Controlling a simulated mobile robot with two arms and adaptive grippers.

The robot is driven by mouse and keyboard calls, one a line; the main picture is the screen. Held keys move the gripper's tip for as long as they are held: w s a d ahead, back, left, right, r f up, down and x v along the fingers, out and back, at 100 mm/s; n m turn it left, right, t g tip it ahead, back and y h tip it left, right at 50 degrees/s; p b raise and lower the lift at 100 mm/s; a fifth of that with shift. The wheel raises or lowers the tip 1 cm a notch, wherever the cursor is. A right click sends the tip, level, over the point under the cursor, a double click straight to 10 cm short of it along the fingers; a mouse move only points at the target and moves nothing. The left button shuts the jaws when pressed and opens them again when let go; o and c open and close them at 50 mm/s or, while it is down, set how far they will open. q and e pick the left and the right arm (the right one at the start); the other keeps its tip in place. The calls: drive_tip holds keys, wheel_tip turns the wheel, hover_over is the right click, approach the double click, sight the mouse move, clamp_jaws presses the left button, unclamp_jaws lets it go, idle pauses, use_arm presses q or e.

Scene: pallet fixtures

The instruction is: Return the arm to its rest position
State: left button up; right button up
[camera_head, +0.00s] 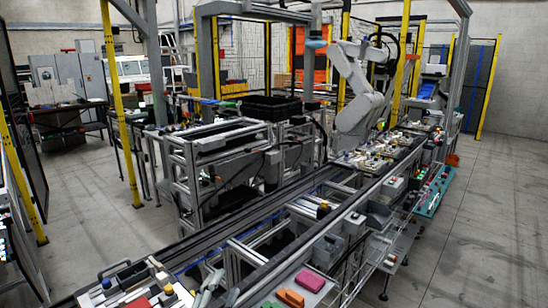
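What looks like my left gripper (212,287) shows small and dark at the bottom edge, left of centre, beside a pallet fixture (150,290) on the near end of the conveyor. I cannot tell whether its fingers are open or shut, or whether it touches the pallet. The pallet carries red, white and yellow-topped parts and has a black handle-like piece. My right gripper is not in view.
The conveyor line (262,270) runs from the lower left toward the back right. A pink block (310,281) and an orange block (290,298) lie at its near side. A white robot arm (358,95) stands farther back. Floor is clear at right (480,240).

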use_arm(q)
drive_tip(key=s+a+f+n+g+y, duration=0.3)
drive_tip(key=s+a+f+n+g, duration=0.15)
drive_tip(key=f, duration=0.25)
drive_tip(key=s+a+f+n+g+y, duration=0.2)
drive_tip(key=s+a+f+n+g, duration=0.15)
drive_tip(key=s+f, duration=0.3)
drive_tip(key=s+a+f+n+g+h, duration=0.1)
drive_tip(key=s+f+g, duration=0.25)
drive_tip(key=s, duration=0.45)
drive_tip(key=s+a+f+n+g, duration=0.1)
drive_tip(key=s+f+n+g, duration=0.15)
drive_tip(key=s+f, duration=0.45)
drive_tip(key=s+f+m+g+b, duration=0.1)
drive_tip(key=s+f+b, duration=0.1)
drive_tip(key=f, duration=1.2)
drive_tip(key=s+f+g+b, duration=0.1)
drive_tip(key=s+f+b, duration=0.1)
drive_tip(key=f, duration=1.2)
drive_tip(key=s+a+f+g+b, duration=0.1)
drive_tip(key=s+a+f+b, duration=0.1)
drive_tip(key=s+f, duration=1.4)
wheel_tip(320, 180, down, 2)
drive_tip(key=shift+a+f+g, duration=0.25)
drive_tip(key=shift+a+g, duration=0.05)
drive_tip(key=shift+a, duration=0.05)
